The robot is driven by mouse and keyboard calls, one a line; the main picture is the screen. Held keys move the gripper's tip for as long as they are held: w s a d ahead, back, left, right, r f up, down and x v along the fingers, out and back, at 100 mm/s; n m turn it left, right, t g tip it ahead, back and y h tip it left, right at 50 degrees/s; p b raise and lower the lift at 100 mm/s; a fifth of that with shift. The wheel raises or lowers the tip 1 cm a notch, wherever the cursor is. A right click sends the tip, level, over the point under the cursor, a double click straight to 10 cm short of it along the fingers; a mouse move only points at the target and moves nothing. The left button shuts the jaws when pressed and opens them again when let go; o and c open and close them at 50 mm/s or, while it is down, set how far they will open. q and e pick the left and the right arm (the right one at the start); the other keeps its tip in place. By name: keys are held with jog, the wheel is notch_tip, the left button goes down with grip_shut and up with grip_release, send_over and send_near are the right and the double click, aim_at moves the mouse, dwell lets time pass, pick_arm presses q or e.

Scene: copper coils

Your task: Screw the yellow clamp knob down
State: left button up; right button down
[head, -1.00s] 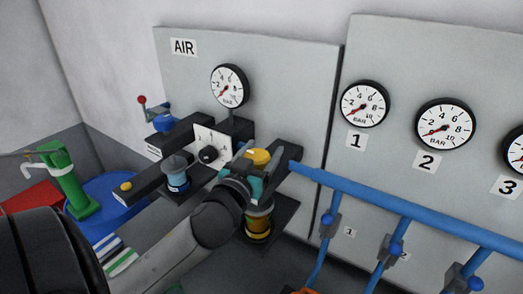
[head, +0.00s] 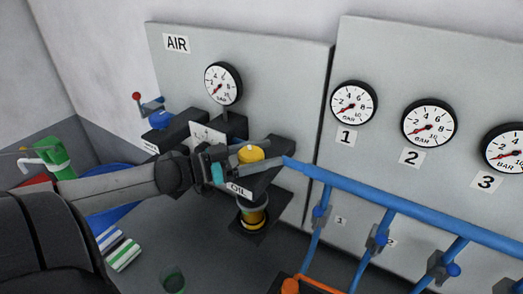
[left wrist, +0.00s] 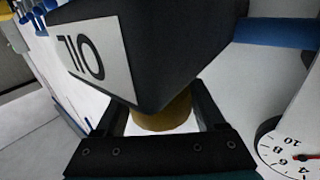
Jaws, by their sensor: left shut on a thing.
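The yellow clamp knob (head: 250,153) sits on top of the black block labelled OIL (head: 262,178). My left gripper (head: 237,160) comes in from the left and is shut on the knob. A teal piece shows on the near side of the gripper. In the left wrist view the knob (left wrist: 172,113) shows between my two dark fingers, against the block (left wrist: 165,45), whose OIL label appears turned over. The finger contact is partly hidden in the head view. My right gripper is not in view.
A yellow-banded bowl (head: 253,215) hangs below the OIL block. A blue pipe (head: 390,203) with several valves runs right. The AIR gauge (head: 223,84) is above on the grey panel. A red-knobbed lever (head: 146,105) is at left.

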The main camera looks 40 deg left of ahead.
pick_arm(q)
jog(key=shift+d+f+m+g+h+b, duration=0.1)
jog(key=shift+f+m+g+h+b, duration=0.05)
jog(key=shift+m+g+h+b, duration=0.8)
jog(key=m+g+h+b, duration=0.1)
jog(key=b, duration=0.2)
jog(key=m+g+h+b, duration=0.2)
jog(key=b, duration=0.2)
jog(key=s+d+m+g+h+b, duration=0.1)
jog(key=g+h+b, duration=0.1)
jog(key=b, duration=0.2)
jog(key=shift+m, duration=0.25)
jog(key=shift+s+m+g+h+b, duration=0.15)
jog(key=shift+g+b, duration=0.25)
jog(key=shift+b, duration=0.4)
jog(key=shift+s+m+g+h+b, duration=0.1)
jog(key=shift+m+g+b, duration=0.2)
jog(key=shift+b, duration=0.5)
jog(key=o, duration=1.3)
jog(key=shift+w, duration=0.1)
jog(key=shift+o, duration=0.2)
